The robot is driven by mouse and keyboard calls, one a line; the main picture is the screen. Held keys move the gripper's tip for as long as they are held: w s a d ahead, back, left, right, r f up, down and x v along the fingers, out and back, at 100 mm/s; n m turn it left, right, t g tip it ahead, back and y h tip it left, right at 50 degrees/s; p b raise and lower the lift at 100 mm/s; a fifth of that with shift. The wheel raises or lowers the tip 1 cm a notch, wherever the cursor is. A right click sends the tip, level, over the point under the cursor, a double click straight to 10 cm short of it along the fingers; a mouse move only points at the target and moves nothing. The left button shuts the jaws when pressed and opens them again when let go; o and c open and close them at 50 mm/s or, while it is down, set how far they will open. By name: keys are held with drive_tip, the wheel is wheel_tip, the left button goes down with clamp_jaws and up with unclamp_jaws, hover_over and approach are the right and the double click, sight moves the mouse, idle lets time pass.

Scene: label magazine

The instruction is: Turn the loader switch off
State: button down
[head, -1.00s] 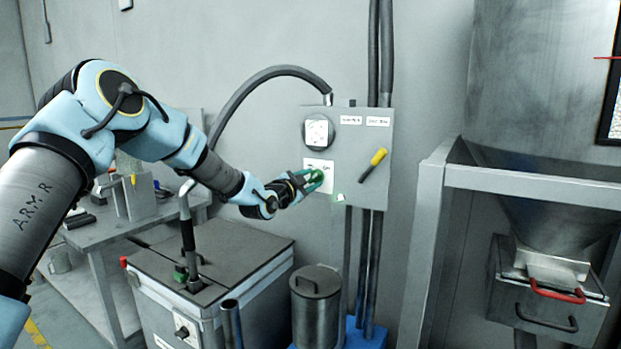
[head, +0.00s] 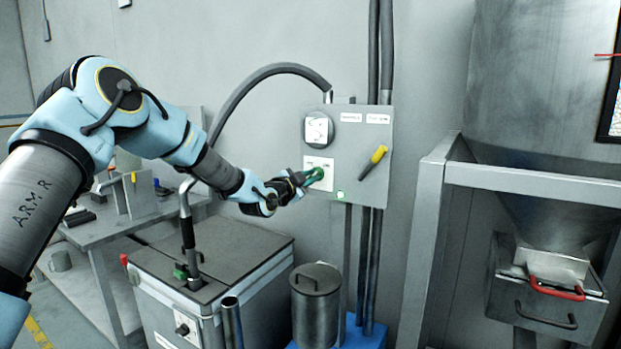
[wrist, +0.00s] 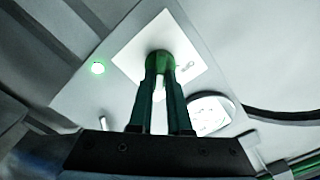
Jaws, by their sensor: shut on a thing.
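The loader switch is on a white plate (head: 329,165) on the front of a grey wall box (head: 348,188). The plate also shows in the wrist view (wrist: 131,58). My gripper (head: 316,173) reaches the plate from the left, its green fingertips shut on the switch knob. In the wrist view my gripper (wrist: 160,62) has its fingertips together at the middle of the plate. They hide the knob, so I cannot tell which way it points. A green lamp (head: 340,195) glows below the plate; it also glows in the wrist view (wrist: 98,68).
A yellow-handled lever (head: 378,155) is at the right of the box, and a round dial (head: 318,130) is above the plate. A lidded metal canister (head: 316,310) and a grey cabinet (head: 240,250) stand below. A steel hopper frame (head: 430,220) is to the right.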

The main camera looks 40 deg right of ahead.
drive_tip(key=shift+f+n+b, duration=0.1)
drive_tip(key=shift+n+b, duration=0.2)
drive_tip(key=shift+b, duration=0.2)
drive_tip(key=n+b, duration=0.7)
drive_tip(key=shift+w, duration=0.2)
drive_tip(key=n+b, duration=0.3)
drive_tip(key=n, duration=0.2)
drive_tip(key=shift+w+a+n, duration=0.1)
drive_tip(key=shift+w+n, duration=0.05)
drive_tip(key=shift+n, duration=0.15)
drive_tip(key=shift+n+b, duration=1.25)
drive_tip(key=shift+n, duration=1.05)
drive_tip(key=c, duration=0.9)
unclamp_jaws()
drive_tip(key=shift+o, duration=0.2)
